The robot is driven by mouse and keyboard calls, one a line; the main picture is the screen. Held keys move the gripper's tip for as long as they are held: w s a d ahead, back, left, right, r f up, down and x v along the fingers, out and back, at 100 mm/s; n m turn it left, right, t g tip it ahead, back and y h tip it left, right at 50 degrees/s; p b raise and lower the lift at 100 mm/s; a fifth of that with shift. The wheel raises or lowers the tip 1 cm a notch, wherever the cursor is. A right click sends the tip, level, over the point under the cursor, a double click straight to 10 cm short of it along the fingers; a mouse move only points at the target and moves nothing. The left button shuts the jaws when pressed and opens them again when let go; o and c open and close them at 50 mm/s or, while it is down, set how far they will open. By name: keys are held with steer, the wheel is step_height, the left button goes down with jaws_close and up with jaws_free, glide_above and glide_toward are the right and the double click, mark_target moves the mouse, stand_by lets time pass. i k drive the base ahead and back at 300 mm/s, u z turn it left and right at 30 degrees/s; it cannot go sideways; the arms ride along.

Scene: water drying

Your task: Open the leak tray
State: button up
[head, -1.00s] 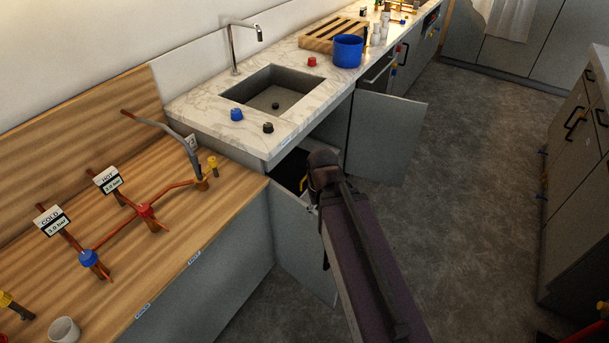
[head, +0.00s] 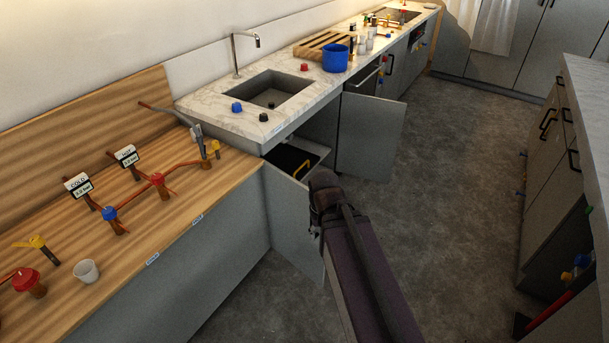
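The left door (head: 291,222) stands open below the tray, and the right door (head: 370,138) is swung out to the right. My dark arm reaches up from the bottom of the head view, and its upper end is just right of and below the handle. Only a small dark part shows beside the arm there; my gripper's fingers cannot be made out. Contact with the handle cannot be judged.
The marble counter with the sink (head: 268,90) is above the cabinet. A blue pot (head: 336,58) stands on it. A wooden bench (head: 190,205) with copper pipes and a white cup (head: 86,271) is at left. Grey floor (head: 440,180) is free at right, before more cabinets (head: 560,160).

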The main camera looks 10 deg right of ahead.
mark_target(297, 162)
steer(key=u, duration=0.4)
steer(key=k, duration=0.2)
steer(key=z, duration=1.35)
steer(key=i, duration=1.85)
steer(key=u, duration=0.35)
